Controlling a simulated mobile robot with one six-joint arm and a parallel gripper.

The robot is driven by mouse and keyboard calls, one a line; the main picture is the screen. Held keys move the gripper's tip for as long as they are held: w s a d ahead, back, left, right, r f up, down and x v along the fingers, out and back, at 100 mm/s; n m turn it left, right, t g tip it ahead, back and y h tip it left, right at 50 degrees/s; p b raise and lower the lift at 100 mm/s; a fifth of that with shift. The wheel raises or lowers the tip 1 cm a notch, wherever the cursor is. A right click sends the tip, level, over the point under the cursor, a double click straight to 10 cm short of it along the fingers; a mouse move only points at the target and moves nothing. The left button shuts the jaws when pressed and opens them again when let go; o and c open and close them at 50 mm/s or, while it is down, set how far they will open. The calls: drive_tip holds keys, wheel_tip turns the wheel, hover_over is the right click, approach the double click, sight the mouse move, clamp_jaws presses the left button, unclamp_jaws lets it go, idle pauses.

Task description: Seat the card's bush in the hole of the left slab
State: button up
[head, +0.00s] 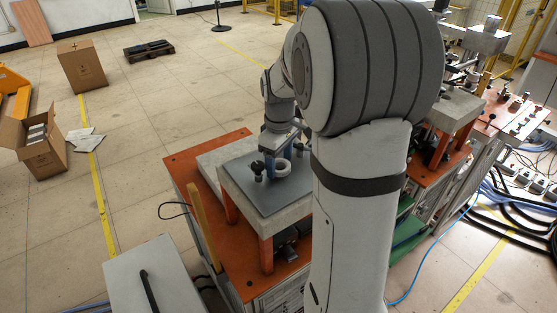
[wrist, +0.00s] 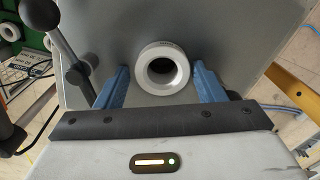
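A pale metal ring-shaped bush (wrist: 163,51) with small dark marks on its rim is at the grey top of the left slab (wrist: 110,45). Its bore looks dark; I cannot tell how deep it sits. In the head view the bush (head: 283,168) is on the slab top (head: 262,192). My gripper (wrist: 162,66) has its blue fingers on either side of the bush, with narrow gaps visible, so it looks open around it. The gripper (head: 277,150) also shows in the head view. A white printed card (wrist: 25,72) is partly visible at left; its print is unreadable.
A dark-knobbed clamp (wrist: 78,75) stands on the slab left of the bush. Another pale ring (wrist: 10,31) lies on green at far left. A second slab (head: 458,108) stands right, partly behind my arm. A grey box (head: 150,280) stands at front left.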

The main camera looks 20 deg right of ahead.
drive_tip(key=shift+o, duration=0.4)
drive_tip(key=shift+s+a, duration=0.1)
drive_tip(key=shift+s, duration=0.05)
drive_tip(key=shift+r, duration=0.3)
wheel_tip(320, 180, up, 7)
drive_tip(key=b, duration=0.1)
drive_tip(key=shift+s+r, duration=0.1)
drive_tip(key=s+a+f+m+t, duration=0.1)
drive_tip(key=s+a+m, duration=0.1)
drive_tip(key=s, duration=0.4)
drive_tip(key=s+a+f+m+t, duration=0.1)
drive_tip(key=s+a+f+m, duration=0.1)
drive_tip(key=s+a, duration=0.2)
drive_tip(key=s+a+f+m+t+b, duration=0.1)
drive_tip(key=s+a+m, duration=0.1)
drive_tip(key=s, duration=0.6)
drive_tip(key=shift+a+f+m, duration=0.25)
drive_tip(key=shift+a+m, duration=0.05)
drive_tip(key=shift+a, duration=0.6)
